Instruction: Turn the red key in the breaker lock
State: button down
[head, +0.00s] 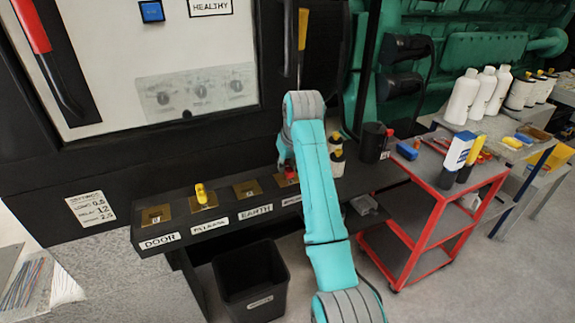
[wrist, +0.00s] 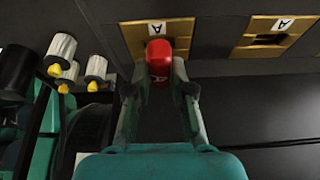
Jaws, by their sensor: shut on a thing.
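The red key (wrist: 159,58) stands in a brass lock plate (wrist: 130,38) marked A in the wrist view. My gripper (wrist: 160,78) has one finger on each side of the key and is shut on it. In the head view the red key (head: 291,173) shows just left of my teal arm, at the right end of a row of locks on a black shelf (head: 225,222). My arm hides most of the gripper and part of the label by that lock. The exact angle of the key is hard to tell.
A yellow key (head: 201,194) sits in the lock labelled RELEASE. The DOOR lock plate (head: 156,216) and EARTH lock plate (head: 247,189) show no key. A black bin (head: 252,281) stands below. A red cart (head: 433,187) stands to the right, with grey floor around it.

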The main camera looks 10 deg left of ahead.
aim_at(287, 166)
jog(key=c, duration=0.9)
grip_release()
jog(key=shift+c, duration=0.2)
jog(key=shift+r, duration=3.8)
